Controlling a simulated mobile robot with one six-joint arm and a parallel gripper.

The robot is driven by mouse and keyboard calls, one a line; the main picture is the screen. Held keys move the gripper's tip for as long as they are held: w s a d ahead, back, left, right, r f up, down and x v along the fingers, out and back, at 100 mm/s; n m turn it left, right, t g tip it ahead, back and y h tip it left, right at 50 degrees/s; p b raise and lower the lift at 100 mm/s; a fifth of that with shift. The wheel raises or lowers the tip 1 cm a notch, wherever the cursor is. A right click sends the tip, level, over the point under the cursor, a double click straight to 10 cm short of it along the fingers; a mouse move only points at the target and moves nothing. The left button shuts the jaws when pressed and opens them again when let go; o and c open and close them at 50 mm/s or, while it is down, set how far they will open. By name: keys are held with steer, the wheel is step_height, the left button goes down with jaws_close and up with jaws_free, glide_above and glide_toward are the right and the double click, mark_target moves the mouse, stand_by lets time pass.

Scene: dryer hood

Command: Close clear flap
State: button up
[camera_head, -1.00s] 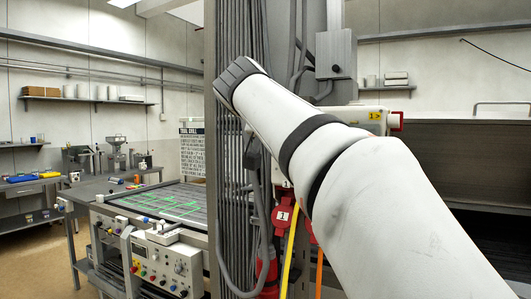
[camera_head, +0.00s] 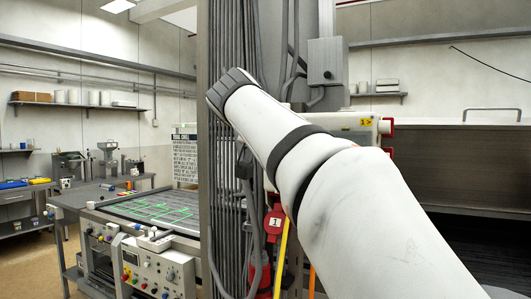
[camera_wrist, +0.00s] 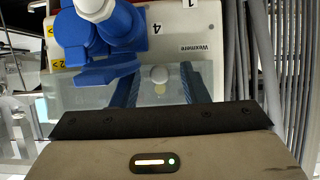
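A clear flap (camera_wrist: 172,90) shows in the wrist view as a pale see-through panel at the lower front of a cream box (camera_wrist: 188,22) marked "Wexmere" and "4". A pale round knob (camera_wrist: 160,74) shows at the panel. My gripper (camera_wrist: 158,84) is open. Its two dark blue-grey fingers stand apart, one on each side of the knob in the picture. I cannot tell whether they touch the flap, or the flap's exact angle. In the head view my white arm reaches up and left, and the gripper is hidden.
A blue connector (camera_wrist: 105,35) with a white end sticks out at the box's left. Grey conduits (camera_wrist: 240,60) run close on the right. In the head view, a grey column with cables (camera_head: 228,150) and a red socket (camera_head: 275,222) stand near my arm. A control bench (camera_head: 160,262) is at the left.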

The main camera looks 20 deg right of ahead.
steer(key=shift+r, duration=0.1)
steer(key=v, duration=0.7)
steer(key=shift+s+a+b, duration=0.25)
steer(key=shift+s+b, duration=0.05)
steer(key=shift+r, duration=0.1)
